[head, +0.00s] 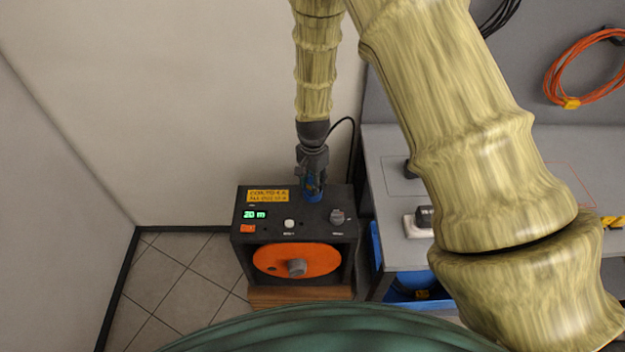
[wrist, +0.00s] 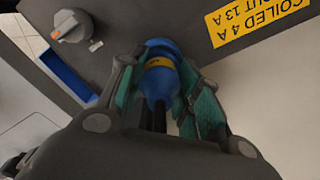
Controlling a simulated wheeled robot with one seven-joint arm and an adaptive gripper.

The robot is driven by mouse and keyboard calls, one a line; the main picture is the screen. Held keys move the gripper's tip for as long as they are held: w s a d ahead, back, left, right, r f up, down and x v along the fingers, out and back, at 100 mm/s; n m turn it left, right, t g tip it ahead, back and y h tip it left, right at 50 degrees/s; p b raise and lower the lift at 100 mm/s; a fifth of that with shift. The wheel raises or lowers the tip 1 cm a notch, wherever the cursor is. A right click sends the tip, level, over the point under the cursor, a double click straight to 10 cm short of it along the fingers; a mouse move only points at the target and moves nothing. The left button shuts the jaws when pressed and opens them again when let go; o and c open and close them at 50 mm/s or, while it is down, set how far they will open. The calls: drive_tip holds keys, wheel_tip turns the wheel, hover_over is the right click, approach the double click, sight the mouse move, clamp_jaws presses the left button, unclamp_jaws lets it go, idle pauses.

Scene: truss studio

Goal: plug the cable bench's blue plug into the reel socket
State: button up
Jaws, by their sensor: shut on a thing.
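My gripper (head: 312,178) points down over the top panel of the dark reel box (head: 345,245). It is shut on the blue plug (wrist: 158,82), which has a yellow band and stands between the fingers in the wrist view. In the head view, blue (head: 313,196) shows just under the fingertips at the panel. The reel socket is mostly hidden behind the plug and fingers. The plug's tip is at or very near the panel; I cannot tell how deep it sits. A black cable (head: 353,135) loops beside my wrist.
The box carries a yellow label (head: 268,195), a green display (head: 255,214), a grey knob (head: 337,215) and an orange reel (head: 296,259). A grey bench (head: 390,150) stands close on the right, with a white socket block (head: 416,224). Walls are behind and left.

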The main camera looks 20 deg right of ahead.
drive_tip(key=shift+f, duration=0.2)
drive_tip(key=o, duration=1.7)
drive_tip(key=shift+o, duration=0.2)
drive_tip(key=shift+r, duration=0.1)
drive_tip(key=shift+r+p, duration=2.85)
drive_tip(key=shift+r, duration=1.6)
drive_tip(key=shift+f, duration=0.1)
